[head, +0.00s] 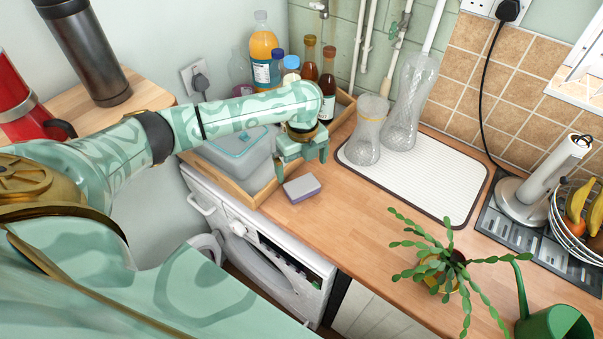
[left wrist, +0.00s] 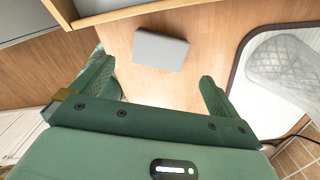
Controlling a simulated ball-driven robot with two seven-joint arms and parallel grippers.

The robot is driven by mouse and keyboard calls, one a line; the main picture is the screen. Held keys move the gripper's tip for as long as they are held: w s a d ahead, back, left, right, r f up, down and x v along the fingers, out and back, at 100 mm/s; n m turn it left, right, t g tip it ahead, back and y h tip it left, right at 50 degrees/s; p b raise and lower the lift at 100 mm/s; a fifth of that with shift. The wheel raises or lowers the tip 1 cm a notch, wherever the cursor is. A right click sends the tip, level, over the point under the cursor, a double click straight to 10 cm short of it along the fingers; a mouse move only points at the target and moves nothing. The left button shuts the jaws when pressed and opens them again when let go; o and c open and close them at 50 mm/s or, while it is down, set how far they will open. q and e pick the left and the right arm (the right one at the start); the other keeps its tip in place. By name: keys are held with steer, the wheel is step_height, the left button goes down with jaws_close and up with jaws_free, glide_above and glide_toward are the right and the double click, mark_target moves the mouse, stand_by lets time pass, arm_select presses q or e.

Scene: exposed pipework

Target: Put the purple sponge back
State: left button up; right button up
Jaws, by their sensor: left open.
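The purple sponge (head: 302,188) lies flat on the wooden counter (head: 345,220), just right of the wooden tray's front corner. Its top looks grey in the left wrist view (left wrist: 160,50), where it lies beyond and between the two fingers. My left gripper (head: 302,163) is open and empty, above the counter just behind the sponge in the head view; I see no contact. Both fingers also show in the left wrist view (left wrist: 153,78). My right gripper is not in view.
The wooden tray (head: 246,196) holds a lidded container (head: 238,150) and several bottles. A drying mat (head: 440,175) with two clear vessels lies to the right. A potted plant (head: 448,270) stands near the front. The counter between sponge and plant is clear.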

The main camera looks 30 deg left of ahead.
arm_select(q)
step_height(320, 180, up, 4)
steer(key=shift+f+p, duration=0.15)
steer(key=shift+p, duration=0.2)
